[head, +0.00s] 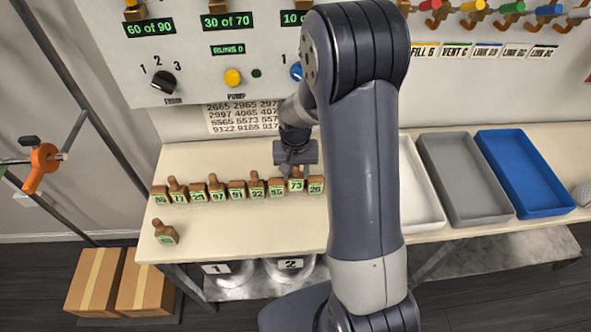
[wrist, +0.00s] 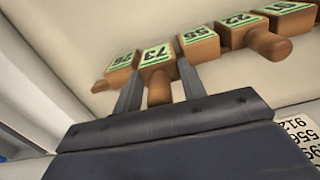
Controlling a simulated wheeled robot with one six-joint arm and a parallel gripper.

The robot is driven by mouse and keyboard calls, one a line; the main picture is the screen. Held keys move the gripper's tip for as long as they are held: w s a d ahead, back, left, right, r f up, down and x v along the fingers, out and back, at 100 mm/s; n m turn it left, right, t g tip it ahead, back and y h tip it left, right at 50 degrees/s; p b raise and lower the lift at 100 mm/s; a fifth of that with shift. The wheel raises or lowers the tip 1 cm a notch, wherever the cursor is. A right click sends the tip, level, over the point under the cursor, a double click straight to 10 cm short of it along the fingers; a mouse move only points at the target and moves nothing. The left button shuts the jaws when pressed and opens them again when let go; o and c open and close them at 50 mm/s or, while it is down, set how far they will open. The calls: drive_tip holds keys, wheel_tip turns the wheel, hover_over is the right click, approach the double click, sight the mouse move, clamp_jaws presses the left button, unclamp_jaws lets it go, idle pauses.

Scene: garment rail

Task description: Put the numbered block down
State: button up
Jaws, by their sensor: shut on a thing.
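The block numbered 73 (head: 296,185) is brown with a pale green label and a peg on top. It is near the right end of a row of similar blocks, between block 55 (head: 275,188) and block 26 (head: 315,187). My gripper (head: 297,170) comes down over it from behind. In the wrist view, the fingers of my gripper (wrist: 158,82) are shut on the peg of block 73 (wrist: 154,57). Its label sits slightly higher than its neighbours' in the head view; whether its base touches the table, I cannot tell.
The row continues left along the cream table (head: 235,225). A single block (head: 165,233) stands apart at front left. White (head: 425,200), grey (head: 470,190) and blue (head: 530,180) trays lie at right. A control panel (head: 190,50) rises behind. The table front is mostly clear.

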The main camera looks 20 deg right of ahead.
drive_tip(key=shift+f+b, duration=0.5)
drive_tip(key=shift+f, duration=0.05)
drive_tip(key=shift+f, duration=0.1)
drive_tip(key=o, duration=1.1)
drive_tip(key=shift+o, duration=0.2)
drive_tip(key=shift+r, duration=0.2)
drive_tip(key=shift+r+p, duration=0.3)
drive_tip(key=shift+p, duration=0.05)
wheel_tip(320, 180, up, 12)
drive_tip(key=shift+r, duration=0.2)
